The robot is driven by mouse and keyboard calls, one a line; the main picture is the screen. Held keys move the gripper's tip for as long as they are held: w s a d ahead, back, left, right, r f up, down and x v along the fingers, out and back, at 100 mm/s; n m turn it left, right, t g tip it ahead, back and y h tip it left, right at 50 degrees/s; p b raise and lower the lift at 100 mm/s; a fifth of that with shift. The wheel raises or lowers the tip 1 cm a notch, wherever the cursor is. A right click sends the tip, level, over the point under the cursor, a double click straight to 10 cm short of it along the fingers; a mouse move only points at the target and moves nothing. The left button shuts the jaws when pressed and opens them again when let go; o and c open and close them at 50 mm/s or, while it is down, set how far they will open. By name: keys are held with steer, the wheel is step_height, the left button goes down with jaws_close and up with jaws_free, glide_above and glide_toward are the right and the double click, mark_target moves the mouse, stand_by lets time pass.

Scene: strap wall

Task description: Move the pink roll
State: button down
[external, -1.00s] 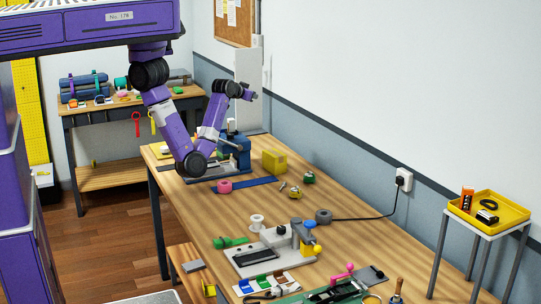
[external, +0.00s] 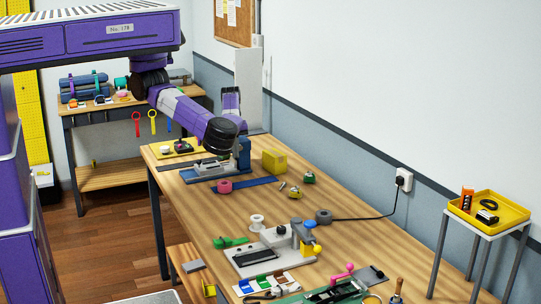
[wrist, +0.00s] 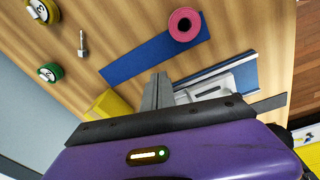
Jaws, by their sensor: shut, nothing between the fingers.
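The pink roll (external: 224,186) lies on the wooden workbench at the left end of a flat blue strip (external: 258,184). In the wrist view the pink roll (wrist: 185,24) shows at the top, right of centre, with a dark hole in its middle, against the upper end of the blue strip (wrist: 140,60). My gripper (wrist: 158,88) is shut and empty in the wrist view, its fingertips apart from the roll, with the strip between them in the picture. In the external view my arm hides the gripper.
A blue and grey press (external: 243,152) stands behind the roll, close to my arm. A yellow box (external: 274,161) stands right of it. Bare wood lies in front of the roll.

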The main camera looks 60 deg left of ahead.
mark_target(241, 208)
steer(key=s+f+n+g+p, duration=0.1)
steer(key=s+f+n, duration=0.15)
steer(key=s, duration=0.35)
steer(key=shift+n+h, duration=0.25)
steer(key=shift+h, duration=0.15)
steer(key=f, duration=0.6)
steer(key=a+f, duration=0.1)
steer(key=f, duration=0.2)
steer(key=shift+d, duration=0.2)
steer(key=d, duration=2)
steer(key=shift+d, duration=0.1)
steer(key=shift+p, duration=0.3)
